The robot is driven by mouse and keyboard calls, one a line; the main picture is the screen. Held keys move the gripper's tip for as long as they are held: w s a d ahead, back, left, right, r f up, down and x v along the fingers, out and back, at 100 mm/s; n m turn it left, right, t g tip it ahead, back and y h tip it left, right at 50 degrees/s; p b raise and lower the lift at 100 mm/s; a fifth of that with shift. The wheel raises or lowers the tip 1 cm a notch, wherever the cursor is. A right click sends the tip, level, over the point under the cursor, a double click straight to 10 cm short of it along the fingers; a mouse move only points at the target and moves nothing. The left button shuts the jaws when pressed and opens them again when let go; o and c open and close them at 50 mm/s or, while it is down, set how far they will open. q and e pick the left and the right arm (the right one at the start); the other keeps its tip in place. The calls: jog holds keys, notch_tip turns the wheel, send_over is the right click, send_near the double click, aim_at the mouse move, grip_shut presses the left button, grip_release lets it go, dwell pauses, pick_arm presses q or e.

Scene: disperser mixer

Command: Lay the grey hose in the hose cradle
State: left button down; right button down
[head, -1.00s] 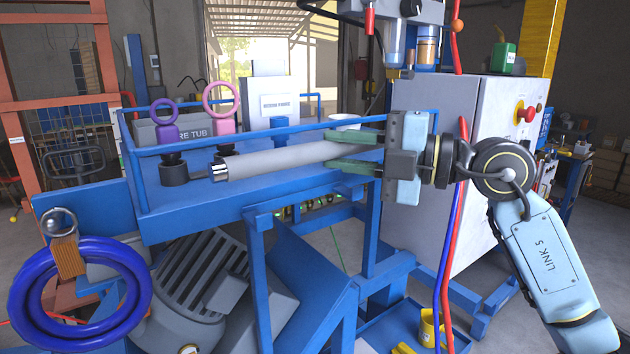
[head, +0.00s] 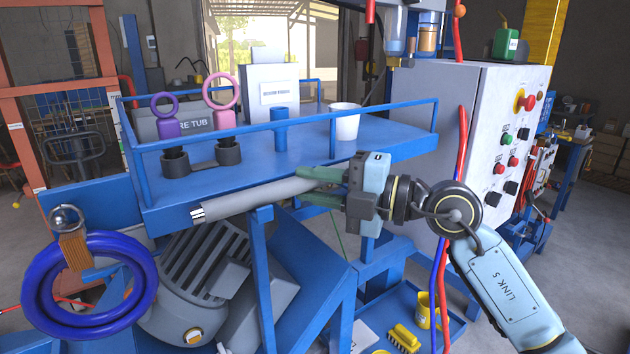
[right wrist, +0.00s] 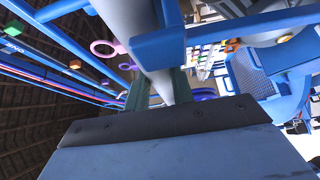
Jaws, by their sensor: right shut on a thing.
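The grey hose (head: 250,199) is a straight, thick grey piece with a metallic end at the left. It slants slightly, its left end lower, in front of the blue shelf's front edge. My right gripper (head: 314,186) is shut on the hose near its right end, with green fingers on either side. In the right wrist view, the hose (right wrist: 160,85) runs between the fingers (right wrist: 158,92). I cannot pick out the hose cradle with certainty. My left gripper is not in view.
The blue railed shelf (head: 270,155) carries a white cup (head: 345,122) and purple and pink ring-topped pieces in dark sockets. A grey motor (head: 195,275) sits below. A blue coil (head: 140,300) hangs at left. A grey control cabinet (head: 450,120) and red and blue cables stand at right.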

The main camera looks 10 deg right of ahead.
jog(key=shift+f, duration=0.1)
jog(key=c, duration=1.2)
grip_release()
jog(key=shift+f+b, duration=0.15)
jog(key=shift+b, duration=0.35)
jog(key=shift+s+d+f+b, duration=0.1)
jog(key=shift+d+b, duration=0.15)
jog(key=shift+b, duration=0.05)
jog(key=b+v, duration=0.1)
jog(key=v, duration=0.3)
jog(key=b+v, duration=0.1)
jog(key=v, duration=0.3)
jog(key=r+b+v, duration=0.1)
jog(key=v, duration=0.4)
jog(key=shift+s+a, duration=0.2)
jog(key=shift+w, duration=0.1)
